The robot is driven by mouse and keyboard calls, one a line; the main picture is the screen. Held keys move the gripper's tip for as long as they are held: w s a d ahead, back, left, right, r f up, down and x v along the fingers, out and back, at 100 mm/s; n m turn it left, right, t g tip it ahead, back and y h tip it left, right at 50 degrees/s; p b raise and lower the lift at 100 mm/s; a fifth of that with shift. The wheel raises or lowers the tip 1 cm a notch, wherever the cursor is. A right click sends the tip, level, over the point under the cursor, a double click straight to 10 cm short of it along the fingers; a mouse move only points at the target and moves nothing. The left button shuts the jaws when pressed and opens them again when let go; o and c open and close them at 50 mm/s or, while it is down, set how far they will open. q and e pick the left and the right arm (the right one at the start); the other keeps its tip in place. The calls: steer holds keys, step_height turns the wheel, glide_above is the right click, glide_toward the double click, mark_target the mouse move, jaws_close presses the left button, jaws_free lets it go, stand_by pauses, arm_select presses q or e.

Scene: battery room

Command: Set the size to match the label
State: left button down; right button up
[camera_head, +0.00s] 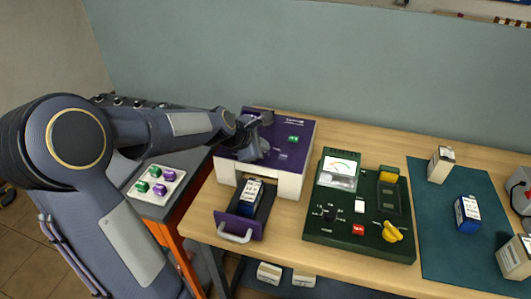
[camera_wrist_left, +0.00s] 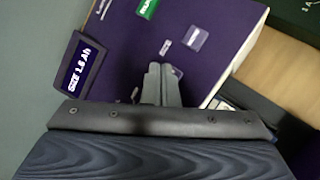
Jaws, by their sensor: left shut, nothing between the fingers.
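A purple-topped charger box (camera_head: 272,155) with a white front stands on the wooden table. Its drawer (camera_head: 241,224) is pulled out, and a dark battery with a white label (camera_head: 251,194) lies in it. My left gripper (camera_head: 262,150) is over the box top, shut and empty. In the left wrist view, the fingertips (camera_wrist_left: 161,68) are at the purple panel (camera_wrist_left: 130,45), beside small grey keys (camera_wrist_left: 166,47); contact cannot be told. A tilted display (camera_wrist_left: 82,63) reads "SIZE 1.5 Ah". A green button (camera_wrist_left: 147,8) is beyond. The battery label is too small to read.
A green tester (camera_head: 350,235) with a meter, red button and yellow knob (camera_head: 392,232) stands to the right. A teal mat (camera_head: 440,255) holds batteries, including a blue one (camera_head: 467,214). A white tray (camera_head: 155,195) with green and purple pieces sits left.

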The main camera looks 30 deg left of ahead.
arm_select(q)
steer(key=shift+f, duration=0.35)
stand_by(0.6)
steer(key=shift+r, duration=0.1)
steer(key=shift+r+p, duration=0.65)
steer(key=shift+r, duration=0.05)
step_height(320, 180, up, 5)
steer(key=p, duration=0.5)
stand_by(0.3)
stand_by(2.2)
